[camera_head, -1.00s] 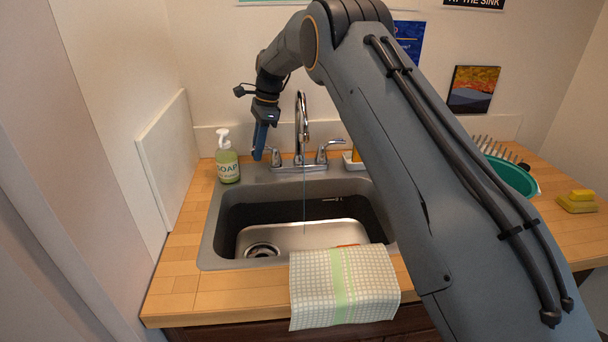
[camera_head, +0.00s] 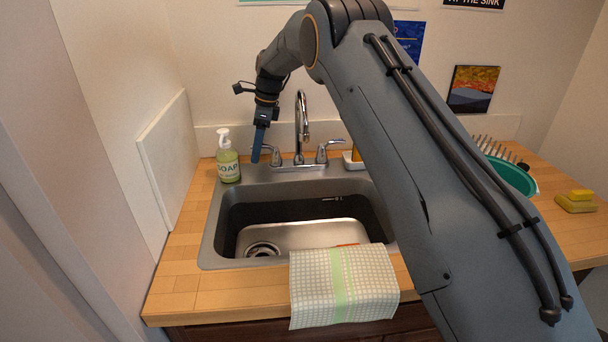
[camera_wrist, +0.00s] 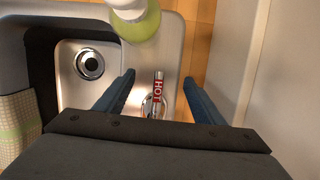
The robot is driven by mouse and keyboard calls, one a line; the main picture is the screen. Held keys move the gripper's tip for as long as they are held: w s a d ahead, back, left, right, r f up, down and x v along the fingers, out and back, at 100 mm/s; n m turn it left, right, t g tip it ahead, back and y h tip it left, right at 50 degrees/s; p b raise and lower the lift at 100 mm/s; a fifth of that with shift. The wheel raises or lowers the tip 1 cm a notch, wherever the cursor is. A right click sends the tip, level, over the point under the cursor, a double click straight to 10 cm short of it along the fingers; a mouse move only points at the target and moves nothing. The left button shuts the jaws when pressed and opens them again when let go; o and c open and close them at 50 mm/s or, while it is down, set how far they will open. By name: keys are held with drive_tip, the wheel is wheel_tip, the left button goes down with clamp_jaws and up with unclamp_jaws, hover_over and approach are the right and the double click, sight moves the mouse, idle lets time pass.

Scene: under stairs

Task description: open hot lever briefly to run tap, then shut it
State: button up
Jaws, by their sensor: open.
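The chrome tap (camera_head: 302,128) stands at the back of the sink, and no water shows below its spout. The hot lever (camera_head: 275,155) is the handle on its left. In the wrist view the lever's red HOT label (camera_wrist: 157,88) lies between my two blue fingers, with a gap on each side. My gripper (camera_head: 256,160) is open and points down, just left of the hot lever in the head view; its fingers also show in the wrist view (camera_wrist: 158,80). The right handle (camera_head: 323,152) is untouched.
A green soap bottle (camera_head: 228,158) stands close left of my gripper. The steel sink (camera_head: 212,230) is empty but for something orange near its front. A checked cloth (camera_head: 315,290) hangs over the front edge. A teal bowl (camera_head: 512,177) and sponges (camera_head: 577,202) lie right.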

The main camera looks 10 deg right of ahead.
drive_tip(key=shift+a+r+p+v, duration=0.1)
drive_tip(key=shift+a+p+v, duration=0.2)
drive_tip(key=shift+v, duration=0.85)
drive_tip(key=shift+a+r+p+v, duration=0.1)
drive_tip(key=shift+a+p+v, duration=0.2)
drive_tip(key=shift+v, duration=0.85)
drive_tip(key=shift+a+p+v, duration=0.25)
drive_tip(key=shift+p+v, duration=0.05)
drive_tip(key=shift+v, duration=0.85)
drive_tip(key=shift+f, duration=0.1)
